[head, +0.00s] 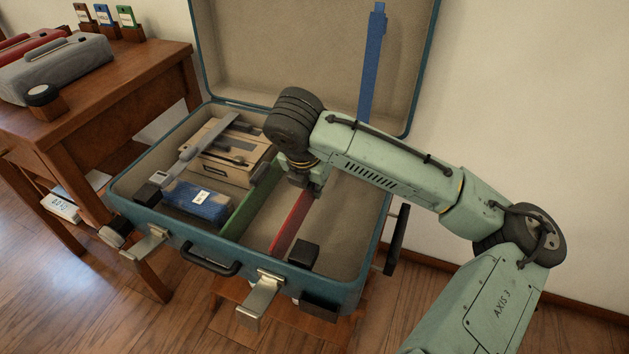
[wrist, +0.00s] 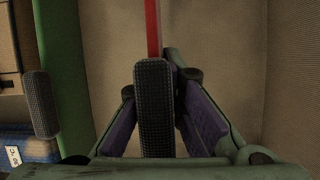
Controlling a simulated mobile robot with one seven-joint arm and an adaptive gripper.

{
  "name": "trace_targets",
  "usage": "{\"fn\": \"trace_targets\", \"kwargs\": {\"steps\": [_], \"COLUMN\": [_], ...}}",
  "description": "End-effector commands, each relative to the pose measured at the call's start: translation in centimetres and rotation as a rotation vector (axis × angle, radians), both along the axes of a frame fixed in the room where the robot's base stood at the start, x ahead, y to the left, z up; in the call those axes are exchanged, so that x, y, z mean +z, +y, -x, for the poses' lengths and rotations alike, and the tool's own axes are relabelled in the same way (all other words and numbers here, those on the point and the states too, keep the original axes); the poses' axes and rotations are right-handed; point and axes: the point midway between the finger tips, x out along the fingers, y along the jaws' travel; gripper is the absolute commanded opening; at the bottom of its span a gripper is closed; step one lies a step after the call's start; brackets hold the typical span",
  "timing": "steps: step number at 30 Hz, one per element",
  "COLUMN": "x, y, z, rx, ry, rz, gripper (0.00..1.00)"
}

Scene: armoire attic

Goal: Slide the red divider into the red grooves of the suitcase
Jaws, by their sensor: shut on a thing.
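The red divider (head: 291,226) is a thin upright panel inside the open blue suitcase (head: 372,262), right of the green divider (head: 243,207). Its near end is close to the dark block at the suitcase's front. My gripper (head: 307,190) is shut on the red divider from above, over the middle of the suitcase. In the wrist view the red divider (wrist: 152,28) runs up from my gripper (wrist: 166,75), roughly parallel to the green divider (wrist: 62,70). The red grooves are not clearly visible, and I cannot tell whether the divider sits in them.
Left of the green divider lie a tan box (head: 225,155) and a blue packet (head: 196,201). A blue strip (head: 373,65) stands against the lid. A wooden table (head: 125,85) with a grey case (head: 58,68) is at left.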

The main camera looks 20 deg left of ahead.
Motion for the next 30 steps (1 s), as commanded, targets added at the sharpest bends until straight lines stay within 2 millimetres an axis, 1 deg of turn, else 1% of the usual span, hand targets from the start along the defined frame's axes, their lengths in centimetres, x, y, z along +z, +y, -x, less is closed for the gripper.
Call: {"fn": "trace_targets", "kwargs": {"steps": [30], "x": [-2.7], "y": [0.0], "z": [0.0], "rx": [0.0], "ry": [0.0], "rz": [0.0], "gripper": [0.0]}}
